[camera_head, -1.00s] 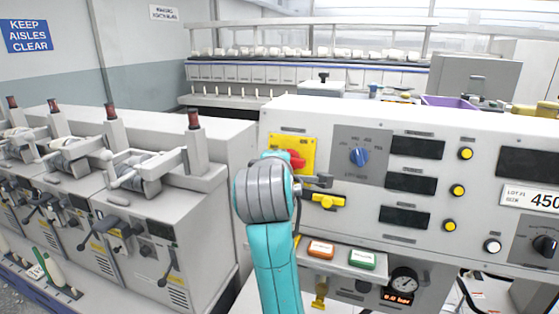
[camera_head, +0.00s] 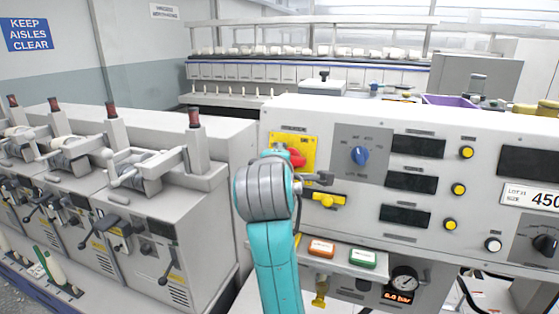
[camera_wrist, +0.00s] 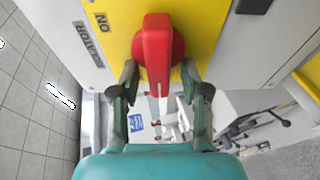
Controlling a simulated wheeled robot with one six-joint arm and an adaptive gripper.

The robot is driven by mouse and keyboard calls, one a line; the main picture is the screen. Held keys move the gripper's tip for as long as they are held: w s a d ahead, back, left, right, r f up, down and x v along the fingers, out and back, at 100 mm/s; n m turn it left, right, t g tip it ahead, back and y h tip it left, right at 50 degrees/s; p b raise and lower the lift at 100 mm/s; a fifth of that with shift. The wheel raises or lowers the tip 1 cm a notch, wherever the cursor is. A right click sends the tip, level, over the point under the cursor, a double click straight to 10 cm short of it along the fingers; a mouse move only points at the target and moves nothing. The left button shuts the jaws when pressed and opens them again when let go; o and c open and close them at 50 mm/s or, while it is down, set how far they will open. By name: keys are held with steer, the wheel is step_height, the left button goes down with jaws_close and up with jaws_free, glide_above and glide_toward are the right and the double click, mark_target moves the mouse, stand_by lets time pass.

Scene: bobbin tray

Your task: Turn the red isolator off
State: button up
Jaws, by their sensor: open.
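The red isolator (camera_wrist: 158,50) is a red rotary handle on a yellow plate (camera_wrist: 205,30). In the wrist view the handle's bar lies lengthwise between the two fingers of my gripper (camera_wrist: 160,82), with part of the ON label beside it. My gripper is open, one finger on each side of the handle; I cannot tell whether either touches it. In the head view the red handle (camera_head: 297,157) shows in part on its yellow plate (camera_head: 307,143), behind my teal and grey arm. My gripper is mostly hidden there.
A blue selector knob (camera_head: 360,155) is right of the yellow plate. A yellow handle (camera_head: 329,201) sits just below it. An orange button (camera_head: 321,248) and a green button (camera_head: 362,258) are lower on the panel. Grey winding machines (camera_head: 140,225) stand to the left.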

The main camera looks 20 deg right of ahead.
steer(key=v, duration=1.2)
steer(key=shift+f, duration=0.1)
